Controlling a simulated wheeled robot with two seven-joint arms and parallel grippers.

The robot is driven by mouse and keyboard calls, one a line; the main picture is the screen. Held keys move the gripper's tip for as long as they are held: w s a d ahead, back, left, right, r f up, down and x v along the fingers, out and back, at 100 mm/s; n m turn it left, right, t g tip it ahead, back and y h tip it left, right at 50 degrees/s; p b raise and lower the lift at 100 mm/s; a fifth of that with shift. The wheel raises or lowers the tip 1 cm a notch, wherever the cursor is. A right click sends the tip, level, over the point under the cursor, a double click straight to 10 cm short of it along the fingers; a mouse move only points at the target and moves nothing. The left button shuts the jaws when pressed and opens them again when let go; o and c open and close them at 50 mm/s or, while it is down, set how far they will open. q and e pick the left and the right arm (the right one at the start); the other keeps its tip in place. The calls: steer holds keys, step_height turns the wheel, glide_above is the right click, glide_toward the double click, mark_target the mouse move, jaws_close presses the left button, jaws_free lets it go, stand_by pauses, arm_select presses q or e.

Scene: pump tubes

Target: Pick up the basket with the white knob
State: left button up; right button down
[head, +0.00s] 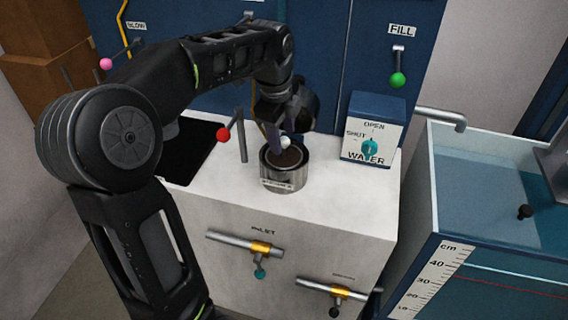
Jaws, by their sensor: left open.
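The basket (281,178) is a round metal cup with a dark inside, standing upright on the white counter. Its white knob (285,142) shows above the basket's rim. My left gripper (283,136) points down from above, with its fingers around or beside the white knob; I cannot tell if they touch it. It is open. Part of the knob's stem is hidden by the fingers. My right gripper is not in view.
A lever with a red ball (223,134) stands just left of the basket. A blue box with a teal valve handle (370,149) is to the right. A water tank (500,200) with a cm scale stands further right. The white counter (335,205) is clear in front.

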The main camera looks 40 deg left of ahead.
arm_select(q)
steer(key=shift+w+f, duration=0.1)
steer(key=shift+f, duration=0.35)
jaws_close()
stand_by(0.6)
stand_by(0.9)
